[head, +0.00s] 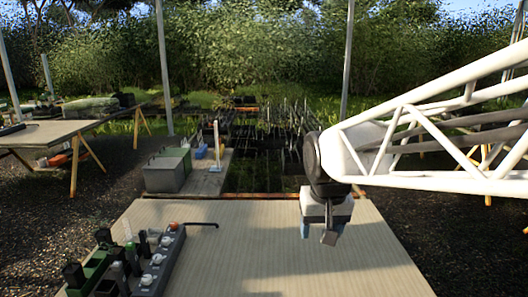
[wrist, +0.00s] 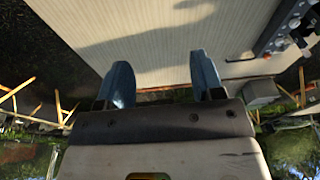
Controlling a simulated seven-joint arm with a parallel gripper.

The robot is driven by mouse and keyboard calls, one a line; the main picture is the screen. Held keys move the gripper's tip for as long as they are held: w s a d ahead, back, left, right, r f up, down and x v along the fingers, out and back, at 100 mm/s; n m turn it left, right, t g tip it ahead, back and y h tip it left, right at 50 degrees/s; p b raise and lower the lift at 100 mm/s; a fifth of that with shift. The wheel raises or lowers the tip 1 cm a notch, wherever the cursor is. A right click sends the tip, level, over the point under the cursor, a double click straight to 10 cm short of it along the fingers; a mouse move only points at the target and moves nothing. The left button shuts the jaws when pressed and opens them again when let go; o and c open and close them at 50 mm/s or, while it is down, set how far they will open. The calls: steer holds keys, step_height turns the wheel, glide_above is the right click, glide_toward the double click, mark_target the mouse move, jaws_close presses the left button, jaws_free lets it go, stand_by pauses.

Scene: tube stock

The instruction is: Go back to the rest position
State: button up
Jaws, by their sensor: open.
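My gripper (head: 320,233) hangs over the right back part of the light wooden table (head: 270,260), pointing down. In the wrist view its two blue fingers (wrist: 160,85) stand apart with nothing between them. Below them only bare tabletop (wrist: 150,40) and its edge show. The gripper is above the table and appears to touch nothing.
A rack with several tubes and bottles (head: 152,275) stands at the table's front left, with a dark hooked rod (head: 203,224) beside it. A grey bin (head: 167,172) stands behind the table. The table's middle and right are clear. A side table (head: 45,132) stands far left.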

steer(key=s+d+f, duration=0.2)
steer(key=s+d, duration=0.1)
steer(key=s, duration=0.5)
steer(key=s+d+f, duration=0.3)
steer(key=s, duration=0.6)
steer(key=shift+d+m+t, duration=0.25)
steer(key=shift+m+t, duration=0.05)
steer(key=shift+w+r, duration=0.15)
steer(key=shift+w, duration=0.05)
